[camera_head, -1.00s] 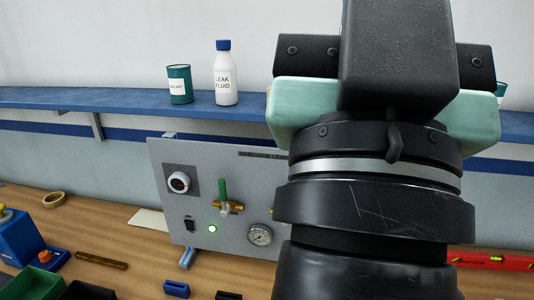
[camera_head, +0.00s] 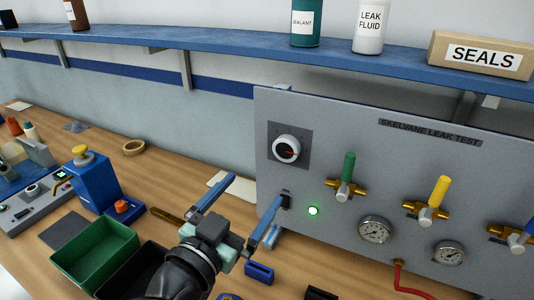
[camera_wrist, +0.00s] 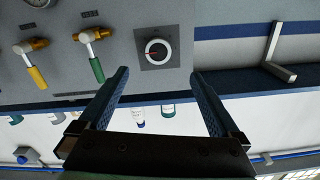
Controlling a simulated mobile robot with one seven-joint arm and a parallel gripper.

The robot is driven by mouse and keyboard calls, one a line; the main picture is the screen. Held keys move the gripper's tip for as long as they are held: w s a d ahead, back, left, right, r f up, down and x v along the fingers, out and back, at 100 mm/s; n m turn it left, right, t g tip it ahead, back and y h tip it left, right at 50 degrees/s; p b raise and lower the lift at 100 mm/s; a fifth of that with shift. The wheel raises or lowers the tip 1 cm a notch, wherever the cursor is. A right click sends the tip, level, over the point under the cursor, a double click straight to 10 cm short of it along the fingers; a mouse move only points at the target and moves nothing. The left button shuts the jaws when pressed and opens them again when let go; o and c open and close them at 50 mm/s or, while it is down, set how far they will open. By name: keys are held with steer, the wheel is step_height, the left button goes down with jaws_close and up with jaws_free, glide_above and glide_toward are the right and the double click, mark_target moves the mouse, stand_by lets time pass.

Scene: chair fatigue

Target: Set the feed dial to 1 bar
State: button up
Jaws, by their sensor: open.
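The feed dial (camera_head: 287,149) is a round knob with a pale ring, dark face and red pointer, on a dark square plate at the panel's upper left. In the head view its pointer points roughly right; scale marks are too small to read. My gripper (camera_head: 257,188) is open and empty, in front of the panel and lower than the dial in that view. In the wrist view, which shows the scene upside down, the dial (camera_wrist: 158,51) appears just beyond the gap between my fingertips (camera_wrist: 160,74), touching neither.
The grey leak-test panel (camera_head: 330,125) also carries a green-handled valve (camera_head: 347,175), a yellow-handled valve (camera_head: 435,198), gauges (camera_head: 375,230), a black switch (camera_head: 285,201) and a lit green lamp (camera_head: 313,211). A blue shelf (camera_head: 230,62) runs above. A green bin (camera_head: 95,255) stands left.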

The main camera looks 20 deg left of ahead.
mark_target(284, 153)
steer(key=w+p, duration=0.1)
steer(key=w, duration=0.2)
steer(key=w+p, duration=0.1)
steer(key=w, duration=0.3)
steer(key=w+p, duration=0.1)
steer(key=w, duration=0.3)
steer(key=shift+w+d+r+p, duration=0.1)
steer(key=shift+d+p, duration=0.3)
steer(key=shift+w, duration=0.75)
steer(key=c, duration=1.4)
